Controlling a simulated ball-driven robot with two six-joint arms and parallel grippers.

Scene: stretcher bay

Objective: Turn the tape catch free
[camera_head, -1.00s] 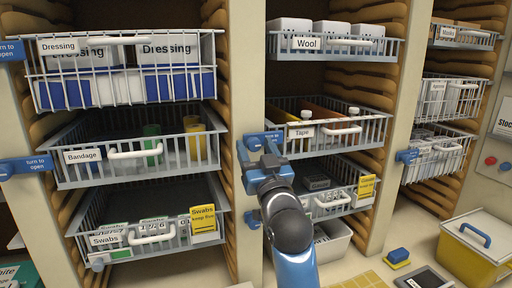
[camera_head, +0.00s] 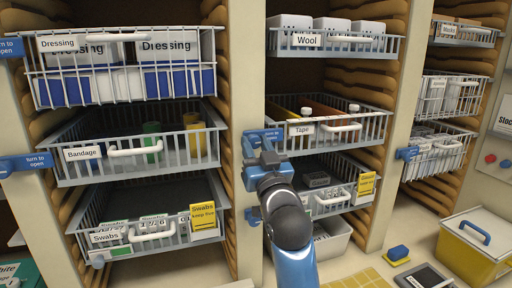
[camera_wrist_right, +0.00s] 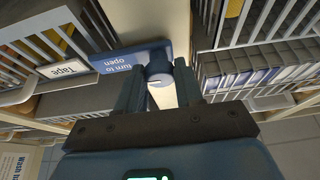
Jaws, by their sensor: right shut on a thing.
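The tape catch (camera_head: 270,134) is a blue turning catch on the cream post at the left edge of the tape basket (camera_head: 345,140). In the right wrist view the catch's plate (camera_wrist_right: 122,60), marked "turn to open", lies sideways and reaches toward the basket's Tape label. My right gripper (camera_head: 252,150) is at the catch, its fingers around the round blue knob (camera_wrist_right: 159,73), one on each side. It is shut on the knob. In the head view my wrist hides part of the post. My left gripper is in neither view.
Wire baskets marked Wool (camera_head: 385,48), Bandage (camera_head: 130,178) and Swabs (camera_head: 165,245) sit around the post. Other blue catches are on the bandage (camera_head: 28,164) and right-hand posts (camera_head: 407,153). A yellow box (camera_head: 478,250) stands on the counter at the right.

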